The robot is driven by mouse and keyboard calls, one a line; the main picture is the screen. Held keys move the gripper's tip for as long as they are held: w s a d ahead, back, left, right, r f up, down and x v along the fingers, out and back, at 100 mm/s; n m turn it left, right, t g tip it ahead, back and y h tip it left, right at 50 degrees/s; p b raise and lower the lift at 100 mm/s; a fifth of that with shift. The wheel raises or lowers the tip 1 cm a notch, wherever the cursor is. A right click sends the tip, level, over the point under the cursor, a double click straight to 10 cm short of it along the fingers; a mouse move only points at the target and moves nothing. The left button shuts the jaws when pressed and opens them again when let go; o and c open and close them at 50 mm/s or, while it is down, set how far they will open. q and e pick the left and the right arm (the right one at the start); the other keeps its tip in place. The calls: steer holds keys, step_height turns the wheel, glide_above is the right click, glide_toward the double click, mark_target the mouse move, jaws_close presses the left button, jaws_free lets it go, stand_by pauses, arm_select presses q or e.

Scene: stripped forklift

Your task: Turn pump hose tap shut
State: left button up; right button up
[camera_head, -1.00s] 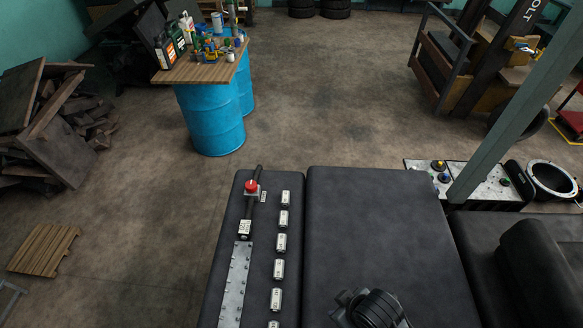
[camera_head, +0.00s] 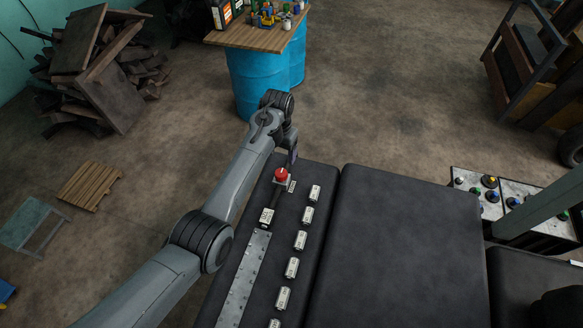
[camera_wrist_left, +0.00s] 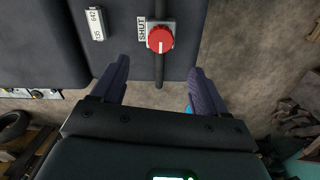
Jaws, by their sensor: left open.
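The tap is a red round knob (camera_head: 281,174) on a grey block at the far end of the dark forklift body. A black hose runs through the block. In the left wrist view the red knob (camera_wrist_left: 160,39) shows a white mark, with a "SHUT" label (camera_wrist_left: 142,29) beside it. My left gripper (camera_head: 292,154) is just past the knob in the head view, its fingers partly hidden. In the wrist view its two dark fingers (camera_wrist_left: 157,88) are spread apart and empty, with the knob ahead of them, between their lines and not touched. My right gripper is not in view.
A row of white labelled blocks (camera_head: 300,240) and a metal strip (camera_head: 243,280) lie along the dark body. A blue barrel table (camera_head: 262,75) with bottles stands behind. A control panel (camera_head: 510,205) is at right. Open floor lies left, with a small pallet (camera_head: 89,185).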

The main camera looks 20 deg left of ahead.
arm_select(q)
glide_above(281, 173)
step_height(281, 173, down, 4)
steer(key=shift+f, duration=0.15)
step_height(281, 173, down, 4)
steer(key=b, duration=0.3)
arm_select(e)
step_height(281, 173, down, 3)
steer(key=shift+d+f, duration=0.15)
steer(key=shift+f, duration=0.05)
arm_select(q)
steer(key=shift+w+f+b, duration=0.1)
steer(key=shift+f+b, duration=0.7)
steer(key=shift+b, duration=0.15)
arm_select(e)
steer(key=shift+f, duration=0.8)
arm_select(q)
steer(key=c, duration=1.1)
steer(key=shift+o, duration=0.2)
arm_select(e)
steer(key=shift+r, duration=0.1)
